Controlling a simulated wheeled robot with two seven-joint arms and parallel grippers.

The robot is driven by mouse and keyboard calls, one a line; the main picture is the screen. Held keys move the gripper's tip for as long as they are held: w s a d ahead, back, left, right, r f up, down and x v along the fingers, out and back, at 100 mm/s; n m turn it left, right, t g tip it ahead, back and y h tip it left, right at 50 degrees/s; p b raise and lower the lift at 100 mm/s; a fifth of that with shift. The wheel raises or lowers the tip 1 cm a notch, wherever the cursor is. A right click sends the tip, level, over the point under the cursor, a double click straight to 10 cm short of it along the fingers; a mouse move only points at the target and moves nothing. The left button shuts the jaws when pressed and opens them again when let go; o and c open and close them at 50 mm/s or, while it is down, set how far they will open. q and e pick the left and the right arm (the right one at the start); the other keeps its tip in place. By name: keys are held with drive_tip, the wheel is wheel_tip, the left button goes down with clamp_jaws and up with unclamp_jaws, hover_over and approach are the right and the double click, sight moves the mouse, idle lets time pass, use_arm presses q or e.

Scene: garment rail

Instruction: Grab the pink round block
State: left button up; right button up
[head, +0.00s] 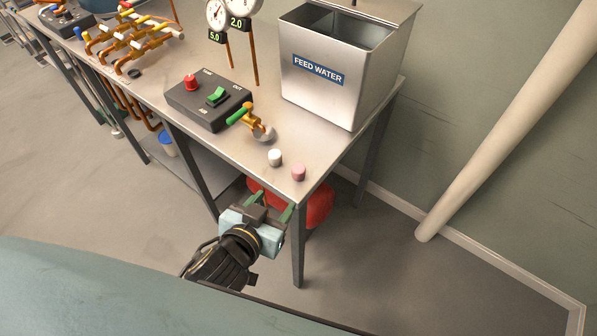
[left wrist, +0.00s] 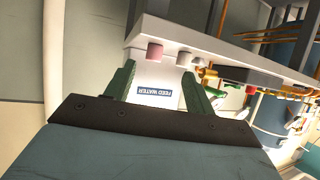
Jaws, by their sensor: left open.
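The pink round block (head: 298,172) stands upright near the front right corner of the metal table (head: 330,152). In the left wrist view the pink block (left wrist: 155,50) shows at the table edge, beyond the fingers and between them. A white round block (head: 275,157) stands just left of it in the head view and also shows in the left wrist view (left wrist: 184,58). My left gripper (head: 271,203) is open and empty, in front of the table edge and apart from the block. Its green fingers (left wrist: 158,88) are spread wide in the left wrist view. My right gripper is not seen.
A metal feed water tank (head: 340,62) stands behind the blocks. A control box (head: 208,100) and a brass valve with green handle (head: 247,118) stand to the left. A red rounded object (head: 318,205) is under the table. A beige pipe (head: 510,130) leans at the right.

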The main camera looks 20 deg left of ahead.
sight(296, 172)
use_arm(q)
drive_tip(key=shift+t, duration=0.3)
drive_tip(key=w, duration=0.7)
drive_tip(key=shift+w+d+f+b, duration=0.2)
drive_tip(key=shift+d+f+b, duration=0.1)
drive_tip(key=shift+d+f, duration=0.1)
drive_tip(key=shift+d+b+x, duration=0.15)
drive_tip(key=shift+b+x, duration=0.05)
drive_tip(key=shift+x, duration=1.15)
drive_tip(key=shift+d+b+x, duration=0.15)
drive_tip(key=shift+d+x, duration=0.05)
drive_tip(key=shift+x, duration=1.2)
drive_tip(key=shift+s, duration=0.1)
